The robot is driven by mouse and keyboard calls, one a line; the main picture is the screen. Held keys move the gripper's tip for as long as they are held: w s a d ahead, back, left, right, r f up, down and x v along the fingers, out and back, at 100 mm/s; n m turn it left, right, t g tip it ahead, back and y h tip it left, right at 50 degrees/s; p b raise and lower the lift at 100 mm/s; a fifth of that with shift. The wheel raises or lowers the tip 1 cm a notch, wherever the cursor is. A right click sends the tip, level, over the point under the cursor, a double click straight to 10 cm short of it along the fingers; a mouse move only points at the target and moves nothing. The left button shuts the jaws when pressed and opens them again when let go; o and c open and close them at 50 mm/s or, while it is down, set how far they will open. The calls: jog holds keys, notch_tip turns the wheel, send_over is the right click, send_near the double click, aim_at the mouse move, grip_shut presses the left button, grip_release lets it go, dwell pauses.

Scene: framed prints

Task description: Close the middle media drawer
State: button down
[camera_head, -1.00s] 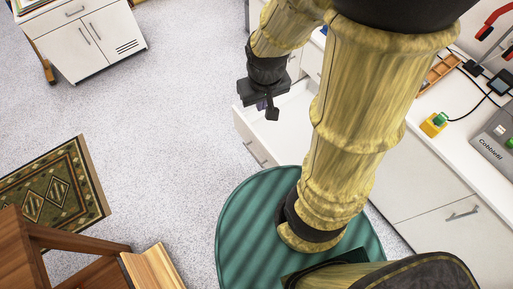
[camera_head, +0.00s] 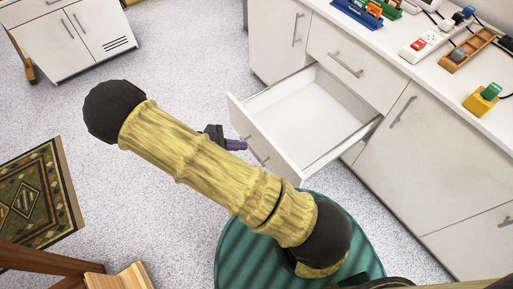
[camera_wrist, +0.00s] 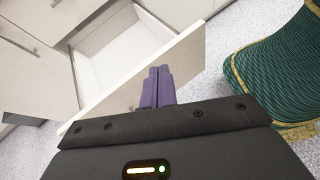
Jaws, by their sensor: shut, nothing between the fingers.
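A white drawer (camera_head: 310,115) is pulled out from the white cabinet, below a closed drawer, and looks empty. Its front panel (camera_head: 265,140) with a bar handle (camera_head: 257,152) faces left. My gripper (camera_head: 238,145) is shut and empty, at the outer side of the drawer front. In the wrist view, the purple fingers of my gripper (camera_wrist: 157,86) are together in front of the drawer front (camera_wrist: 185,65). The open drawer interior (camera_wrist: 122,45) shows beyond it. I cannot tell whether the fingertips touch the panel.
The counter above holds a red-and-white device (camera_head: 425,40), a brown tray (camera_head: 468,50) and a yellow-green block (camera_head: 483,98). A closed drawer (camera_head: 355,65) is above the open one. A patterned rug (camera_head: 35,200) and wooden furniture (camera_head: 60,262) are at left. Floor left of the drawer is free.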

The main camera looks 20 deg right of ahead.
aim_at(262, 134)
jog(key=w+a+f+n+t+h+b, duration=0.1)
jog(key=a+f+n+t+h+b, duration=0.1)
jog(key=f, duration=0.3)
jog(key=w+a+f+n+t+h+b, duration=0.1)
jog(key=a+f+n+t+h+b, duration=0.1)
jog(key=a+f+n+t+b, duration=0.1)
notch_tip(262, 134, down, 3)
jog(key=shift+w+a+r+n+t+b, duration=0.2)
jog(key=shift+w+a+n+t+b, duration=0.15)
jog(key=shift+n+t+b, duration=0.5)
jog(key=shift+d+m, duration=0.25)
jog(key=shift+m, duration=0.1)
jog(key=b+x, duration=0.3)
jog(key=x, duration=0.9)
jog(key=shift+w+d, duration=0.2)
jog(key=shift+d, duration=0.05)
jog(key=shift+w+d+r, duration=0.15)
jog(key=shift+w+d, duration=0.1)
jog(key=shift+d, duration=0.35)
